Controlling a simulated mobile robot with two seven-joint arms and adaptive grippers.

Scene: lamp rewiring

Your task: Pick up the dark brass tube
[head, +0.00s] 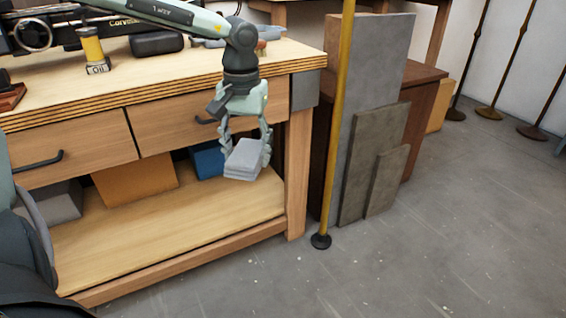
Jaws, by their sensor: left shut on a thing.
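My left gripper (246,150) hangs in front of the workbench and is shut on a pale grey folded cloth or pad (243,163). A yellow brass tube (343,110) stands nearly upright on a small dark foot (320,241), right of the bench and apart from the gripper. Its top is cut off by the picture. Three slimmer poles stand on round feet at the far right wall: a dark one (471,45), a brownish one (510,60) and another dark one (552,85). I cannot tell which is the dark brass tube. My right gripper is not in view.
The workbench (290,62) has drawers and a lower shelf (150,235) with boxes. A yellow oil can (93,50) stands on top. Grey slabs (372,100) lean behind the brass tube against a brown cabinet (420,125).

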